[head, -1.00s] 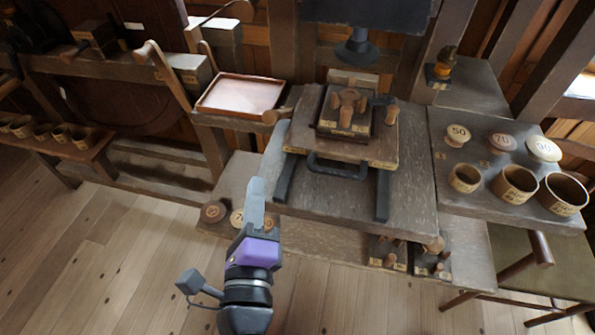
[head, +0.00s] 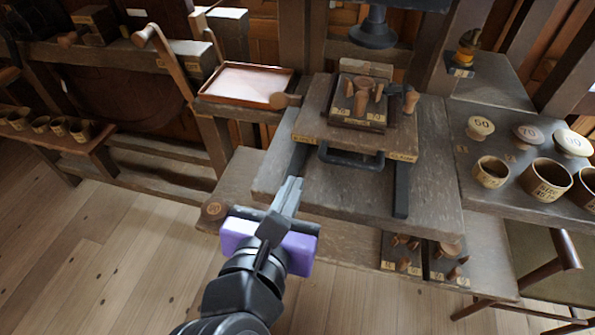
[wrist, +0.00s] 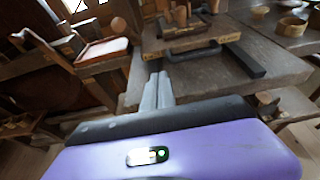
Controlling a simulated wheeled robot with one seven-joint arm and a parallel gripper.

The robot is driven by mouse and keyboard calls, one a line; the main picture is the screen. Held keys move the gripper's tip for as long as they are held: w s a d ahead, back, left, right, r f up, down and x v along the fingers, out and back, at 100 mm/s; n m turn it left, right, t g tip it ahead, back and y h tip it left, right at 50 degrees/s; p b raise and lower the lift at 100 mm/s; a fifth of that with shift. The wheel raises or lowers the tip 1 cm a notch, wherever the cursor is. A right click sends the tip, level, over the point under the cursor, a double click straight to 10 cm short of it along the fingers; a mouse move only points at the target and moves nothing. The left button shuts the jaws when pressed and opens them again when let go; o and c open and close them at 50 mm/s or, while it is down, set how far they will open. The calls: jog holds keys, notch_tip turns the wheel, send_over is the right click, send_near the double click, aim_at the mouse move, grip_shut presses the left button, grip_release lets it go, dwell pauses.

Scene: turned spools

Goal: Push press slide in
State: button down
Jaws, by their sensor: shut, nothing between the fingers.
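The press slide is a wooden board (head: 312,128) on dark rails on the press table (head: 436,185), with a dark handle (head: 350,157) at its front edge. A small dark block with wooden pegs (head: 358,104) sits on it. The dark press head (head: 373,32) hangs above and behind the slide. My gripper (head: 288,192) is shut and empty, in front of the table's near edge, left of and nearer than the handle. In the wrist view the shut fingers (wrist: 157,90) point toward the table, and the handle (wrist: 192,52) shows beyond them, apart from them.
A reddish tray (head: 243,84) stands left of the press. Cups (head: 491,171) and numbered lids (head: 480,127) stand on the right bench. A lower shelf (head: 235,172) runs below the table, with small peg blocks (head: 402,252). The floor at left is clear.

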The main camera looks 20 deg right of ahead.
jog(key=p, duration=0.1)
send_near(316, 128)
jog(key=w+f, duration=0.1)
jog(key=w+d+f, duration=0.1)
jog(key=shift+d+f, duration=0.25)
jog(key=shift+w+d, duration=0.35)
jog(key=shift+w, duration=0.05)
jog(key=shift+w+d+p, duration=0.25)
jog(key=shift+w+d, duration=0.45)
jog(key=shift+w, duration=0.25)
jog(key=shift+w+d+p, duration=0.2)
jog(key=shift+w+d, duration=0.5)
jog(key=shift+w, duration=0.25)
